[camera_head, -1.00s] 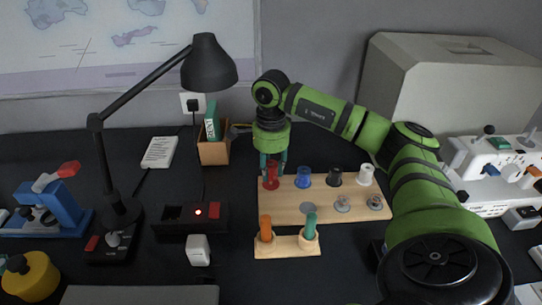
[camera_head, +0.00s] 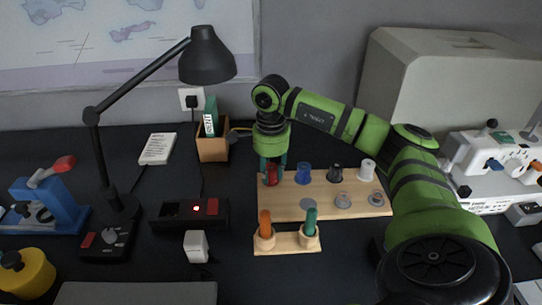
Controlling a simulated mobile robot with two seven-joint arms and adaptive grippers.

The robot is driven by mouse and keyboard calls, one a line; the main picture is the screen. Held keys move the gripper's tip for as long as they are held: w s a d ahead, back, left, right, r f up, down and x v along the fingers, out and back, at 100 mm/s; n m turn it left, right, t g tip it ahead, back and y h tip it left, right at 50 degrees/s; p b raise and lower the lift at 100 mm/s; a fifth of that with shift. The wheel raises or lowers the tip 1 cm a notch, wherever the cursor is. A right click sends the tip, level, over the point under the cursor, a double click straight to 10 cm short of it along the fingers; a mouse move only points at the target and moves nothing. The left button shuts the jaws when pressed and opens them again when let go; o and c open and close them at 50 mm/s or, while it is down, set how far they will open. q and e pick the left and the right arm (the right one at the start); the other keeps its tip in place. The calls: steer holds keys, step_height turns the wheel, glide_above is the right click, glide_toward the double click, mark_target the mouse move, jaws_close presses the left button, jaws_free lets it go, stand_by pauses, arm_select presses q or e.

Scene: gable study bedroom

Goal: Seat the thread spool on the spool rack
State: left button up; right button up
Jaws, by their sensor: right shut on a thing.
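The spool rack (camera_head: 318,204) is a light wooden board lying on the dark desk. My right gripper (camera_head: 273,173) points down over its back left corner, with its fingers shut on the red thread spool (camera_head: 271,177). The fingers partly cover the spool, and I cannot tell whether its base touches the board. A blue spool (camera_head: 303,173), a black spool (camera_head: 335,173) and a white spool (camera_head: 367,170) stand along the back row to its right. Round grey seats (camera_head: 343,201) show in the front row. My left gripper is not in view.
A small wooden holder (camera_head: 287,243) with orange and teal handles stands in front of the rack. A cardboard box (camera_head: 213,149) is behind left, a black lamp (camera_head: 208,58) further left. A sewing machine (camera_head: 495,160) stands right.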

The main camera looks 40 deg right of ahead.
steer(key=o, duration=1.1)
steer(key=shift+r, duration=4)
